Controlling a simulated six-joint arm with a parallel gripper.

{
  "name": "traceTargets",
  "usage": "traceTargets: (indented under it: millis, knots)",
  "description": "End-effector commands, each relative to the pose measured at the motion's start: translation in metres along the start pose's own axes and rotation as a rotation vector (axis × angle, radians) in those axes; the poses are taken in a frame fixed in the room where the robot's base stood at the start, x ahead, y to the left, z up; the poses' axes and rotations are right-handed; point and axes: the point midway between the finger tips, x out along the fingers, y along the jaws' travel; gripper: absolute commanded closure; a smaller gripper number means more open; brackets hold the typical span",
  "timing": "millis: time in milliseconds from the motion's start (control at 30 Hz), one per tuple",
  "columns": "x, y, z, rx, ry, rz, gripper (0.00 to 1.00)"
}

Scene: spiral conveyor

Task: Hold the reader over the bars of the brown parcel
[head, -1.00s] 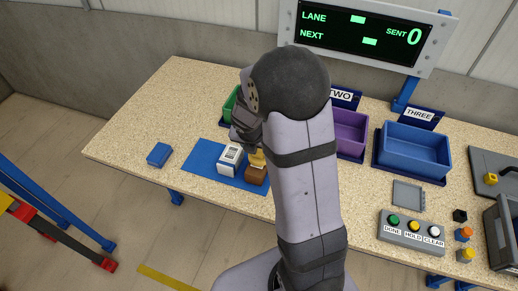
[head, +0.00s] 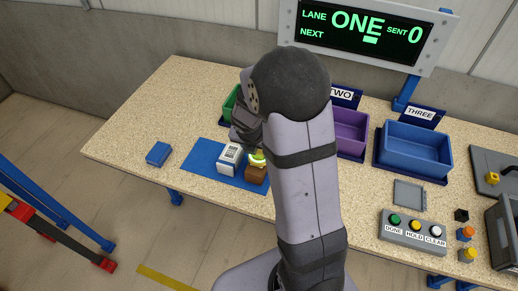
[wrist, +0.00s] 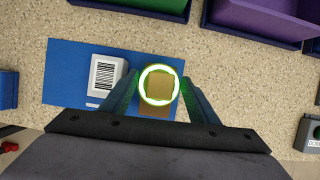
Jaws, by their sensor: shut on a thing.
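The brown parcel (head: 256,176) sits at the right part of a blue mat (head: 203,165). My gripper (wrist: 160,88) is shut on the reader, whose ring (wrist: 143,94) glows green between my fingers in the wrist view. The ring also shows in the head view (head: 257,159), directly over the brown parcel. The reader covers part of the parcel, and I cannot see its bars. A white parcel (head: 229,157) with black bars stands just left of it; its bars show in the wrist view (wrist: 104,75).
The display (head: 362,35) reads LANE ONE and SENT 0. A green bin (head: 230,103), a purple bin (head: 350,132) and a blue bin (head: 414,150) stand behind. A button box (head: 413,233) is at right, a small blue block (head: 158,154) at left. The left tabletop is mostly clear.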

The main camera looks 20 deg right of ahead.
Motion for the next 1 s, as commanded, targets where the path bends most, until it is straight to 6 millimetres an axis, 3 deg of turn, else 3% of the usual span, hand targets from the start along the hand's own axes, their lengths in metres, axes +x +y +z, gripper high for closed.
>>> traceTargets:
  millis: [367,1000]
  knots:
    - [-0.008,0.0,0.003,0.0,0.0,0.0,0.63]
    - [-0.057,0.0,0.024,0.0,0.0,0.0,0.63]
